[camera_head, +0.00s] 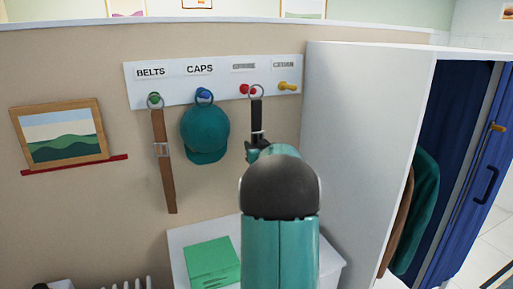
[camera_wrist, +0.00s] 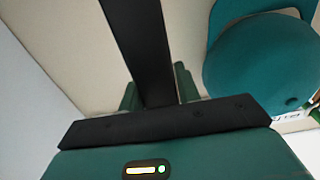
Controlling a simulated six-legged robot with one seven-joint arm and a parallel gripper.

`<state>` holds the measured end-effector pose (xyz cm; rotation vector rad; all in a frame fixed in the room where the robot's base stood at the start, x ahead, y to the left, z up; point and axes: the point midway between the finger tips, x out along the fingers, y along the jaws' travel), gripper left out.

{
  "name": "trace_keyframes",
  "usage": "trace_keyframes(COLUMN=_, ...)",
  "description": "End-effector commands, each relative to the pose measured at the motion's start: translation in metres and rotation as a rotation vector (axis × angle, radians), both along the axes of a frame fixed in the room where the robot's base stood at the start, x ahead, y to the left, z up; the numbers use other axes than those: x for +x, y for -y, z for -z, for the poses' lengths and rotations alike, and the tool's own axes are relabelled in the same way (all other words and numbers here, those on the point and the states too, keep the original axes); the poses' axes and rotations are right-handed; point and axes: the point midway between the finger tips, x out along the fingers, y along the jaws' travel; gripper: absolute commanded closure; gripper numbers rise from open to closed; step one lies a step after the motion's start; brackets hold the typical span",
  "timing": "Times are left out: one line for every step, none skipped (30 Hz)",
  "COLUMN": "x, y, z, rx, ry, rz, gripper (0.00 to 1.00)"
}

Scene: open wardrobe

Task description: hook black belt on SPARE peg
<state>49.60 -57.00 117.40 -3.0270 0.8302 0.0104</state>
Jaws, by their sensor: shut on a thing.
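The black belt (camera_head: 257,118) hangs upright below its metal ring (camera_head: 262,92) in the head view. The ring overlaps the right end of the red peg (camera_head: 244,89); I cannot tell whether it is around the peg or in front of it. The label above this peg is too blurred to read surely. My gripper (camera_head: 256,147) is shut on the black belt below the ring, mostly hidden behind my arm. In the wrist view the belt (camera_wrist: 145,45) runs up from between the fingers (camera_wrist: 157,95); its ring is out of view.
A brown belt (camera_head: 163,185) hangs from the green peg under BELTS. A teal cap (camera_head: 205,135) hangs under CAPS, close left of the black belt. A yellow peg (camera_head: 290,86) is bare at right. The white wardrobe side (camera_head: 350,150) stands to the right.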

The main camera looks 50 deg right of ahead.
Motion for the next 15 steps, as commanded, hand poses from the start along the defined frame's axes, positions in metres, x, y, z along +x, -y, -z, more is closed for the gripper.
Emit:
trace_keyframes(x=0.002, y=0.002, z=0.000, rx=-0.001, ry=0.001, rz=0.000, gripper=0.94)
trace_keyframes(x=0.004, y=0.002, z=0.000, rx=0.000, ry=0.000, rz=0.000, gripper=0.94)
trace_keyframes(x=0.006, y=0.004, z=0.001, rx=0.000, ry=0.000, rz=0.001, gripper=0.94)
trace_keyframes(x=0.007, y=0.005, z=0.001, rx=0.000, ry=0.000, rz=0.001, gripper=0.94)
trace_keyframes(x=0.008, y=0.005, z=0.001, rx=0.000, ry=0.000, rz=0.001, gripper=0.94)
trace_keyframes(x=0.010, y=0.006, z=0.001, rx=0.000, ry=0.000, rz=0.001, gripper=0.94)
trace_keyframes(x=0.012, y=0.007, z=0.001, rx=0.000, ry=0.000, rz=0.001, gripper=0.94)
trace_keyframes(x=0.013, y=0.008, z=0.001, rx=0.000, ry=0.000, rz=0.000, gripper=0.94)
trace_keyframes(x=0.015, y=0.009, z=0.001, rx=-0.001, ry=0.001, rz=0.000, gripper=0.94)
trace_keyframes(x=0.016, y=0.010, z=0.001, rx=-0.001, ry=0.001, rz=0.000, gripper=0.94)
trace_keyframes(x=0.018, y=0.011, z=0.001, rx=-0.001, ry=0.001, rz=0.000, gripper=0.94)
trace_keyframes(x=0.019, y=0.012, z=0.002, rx=0.000, ry=0.000, rz=0.000, gripper=0.94)
trace_keyframes(x=0.021, y=0.013, z=0.002, rx=0.000, ry=0.000, rz=0.000, gripper=0.94)
trace_keyframes(x=0.022, y=0.014, z=0.002, rx=0.000, ry=0.000, rz=0.000, gripper=0.94)
trace_keyframes(x=0.024, y=0.015, z=0.001, rx=-0.001, ry=0.000, rz=0.000, gripper=0.94)
